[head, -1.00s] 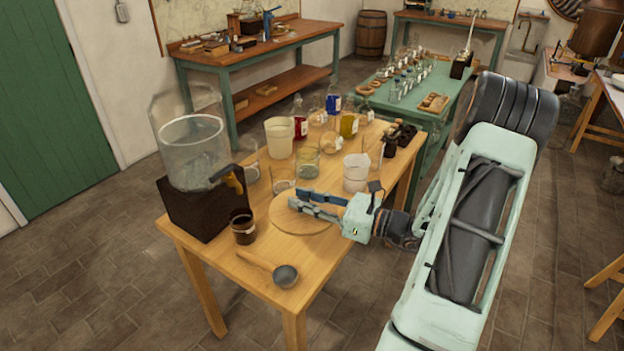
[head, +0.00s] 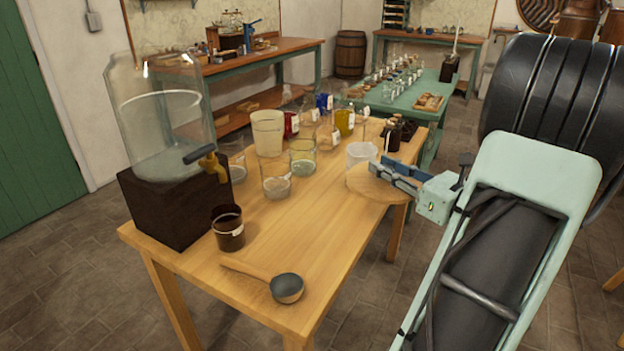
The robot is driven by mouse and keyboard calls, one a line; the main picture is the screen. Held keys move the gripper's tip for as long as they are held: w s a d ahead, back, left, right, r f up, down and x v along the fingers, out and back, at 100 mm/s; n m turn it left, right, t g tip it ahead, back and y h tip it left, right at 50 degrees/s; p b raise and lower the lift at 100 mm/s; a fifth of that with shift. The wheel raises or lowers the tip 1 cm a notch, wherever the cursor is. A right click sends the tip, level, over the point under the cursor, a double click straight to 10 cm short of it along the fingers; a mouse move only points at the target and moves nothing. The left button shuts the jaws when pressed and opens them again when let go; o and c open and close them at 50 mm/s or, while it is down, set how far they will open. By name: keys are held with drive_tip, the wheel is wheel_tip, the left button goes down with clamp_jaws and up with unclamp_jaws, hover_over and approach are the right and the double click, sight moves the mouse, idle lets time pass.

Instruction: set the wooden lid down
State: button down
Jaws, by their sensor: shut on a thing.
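The round, flat wooden lid (head: 368,188) is at the right edge of the wooden table (head: 205,262) in the head view, partly overlapping that edge. My gripper (head: 384,169) reaches in from the right with its blue-grey fingers at the lid's upper middle. It is shut on the lid, probably by a knob or handle that the fingers hide. The lid looks roughly level. I cannot tell how far it is above the tabletop. A white translucent beaker (head: 361,155) stands just behind the lid.
A large glass dispenser (head: 160,115) stands on a dark block (head: 178,205) at the left. A brown jar (head: 228,232) and a ladle (head: 286,288) are at the front. Several beakers and bottles crowd the back.

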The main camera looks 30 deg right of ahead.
drive_tip(key=w+a+f+b, duration=0.1)
drive_tip(key=w+a+f, duration=0.1)
drive_tip(key=w+f, duration=0.1)
drive_tip(key=w+a+f+b, duration=0.2)
drive_tip(key=w+a+f, duration=0.1)
drive_tip(key=w, duration=0.1)
drive_tip(key=w+a+f+b, duration=0.1)
drive_tip(key=w+a+f, duration=0.2)
drive_tip(key=shift+w+a+f, duration=0.25)
drive_tip(key=shift+f, duration=0.1)
drive_tip(key=shift+w+f+b, duration=0.1)
drive_tip(key=shift+f+b, duration=0.55)
drive_tip(key=shift+f, duration=0.9)
drive_tip(key=shift+f+b, duration=0.45)
drive_tip(key=shift+f, duration=0.25)
drive_tip(key=c, duration=1.7)
unclamp_jaws()
drive_tip(key=shift+r, duration=0.1)
